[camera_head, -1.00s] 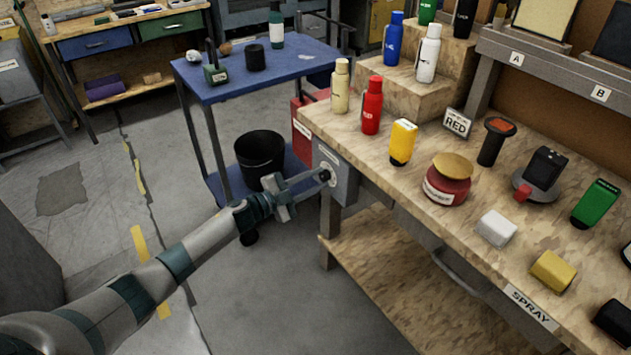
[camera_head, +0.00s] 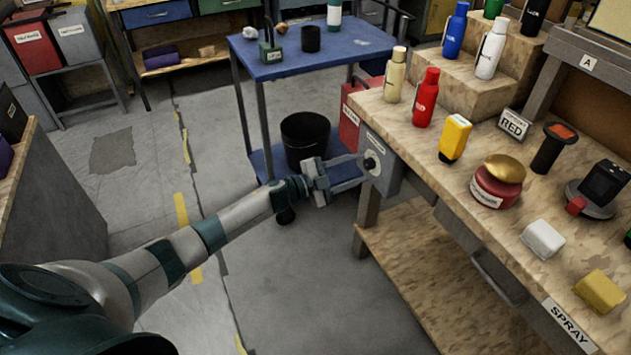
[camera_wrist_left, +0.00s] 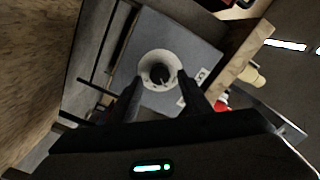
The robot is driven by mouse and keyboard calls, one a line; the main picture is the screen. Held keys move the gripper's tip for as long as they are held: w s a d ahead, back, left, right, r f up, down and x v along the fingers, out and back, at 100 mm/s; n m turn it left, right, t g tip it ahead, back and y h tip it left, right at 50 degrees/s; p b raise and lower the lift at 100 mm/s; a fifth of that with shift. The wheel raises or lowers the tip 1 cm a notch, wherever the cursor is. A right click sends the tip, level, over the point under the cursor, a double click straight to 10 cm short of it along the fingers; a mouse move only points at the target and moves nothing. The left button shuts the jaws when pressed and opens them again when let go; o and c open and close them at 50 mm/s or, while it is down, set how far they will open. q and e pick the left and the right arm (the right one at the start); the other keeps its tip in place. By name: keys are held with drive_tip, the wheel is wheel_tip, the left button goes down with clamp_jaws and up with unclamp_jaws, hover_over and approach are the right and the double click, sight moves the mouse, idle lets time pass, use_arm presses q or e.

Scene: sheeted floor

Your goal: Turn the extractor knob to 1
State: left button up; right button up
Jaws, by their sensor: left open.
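The extractor knob (camera_head: 370,163) is a small dark knob on a pale round dial, on the side of a grey box (camera_head: 385,180) at the bench's near-left end. In the left wrist view the dark knob (camera_wrist_left: 160,74) sits in the middle of its pale dial, just beyond the fingertips. Its setting is too small to read. My left gripper (camera_head: 352,171) is open and empty, pointing at the dial. In the left wrist view its two fingers (camera_wrist_left: 160,98) stand apart, below and either side of the dial, with the knob showing clear between them. My right gripper is not in view.
The wooden bench (camera_head: 440,175) holds bottles, a red pot (camera_head: 496,182) and blocks. A red container (camera_head: 350,118) stands just behind the box. A blue trolley (camera_head: 345,52) with a black bin (camera_head: 305,138) is behind my gripper. Floor left of it is clear.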

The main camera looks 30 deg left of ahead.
use_arm(q)
drive_tip(key=v, duration=1.6)
drive_tip(key=shift+b, duration=0.45)
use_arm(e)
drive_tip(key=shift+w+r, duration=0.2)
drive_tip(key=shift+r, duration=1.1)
use_arm(q)
drive_tip(key=shift+f, duration=0.15)
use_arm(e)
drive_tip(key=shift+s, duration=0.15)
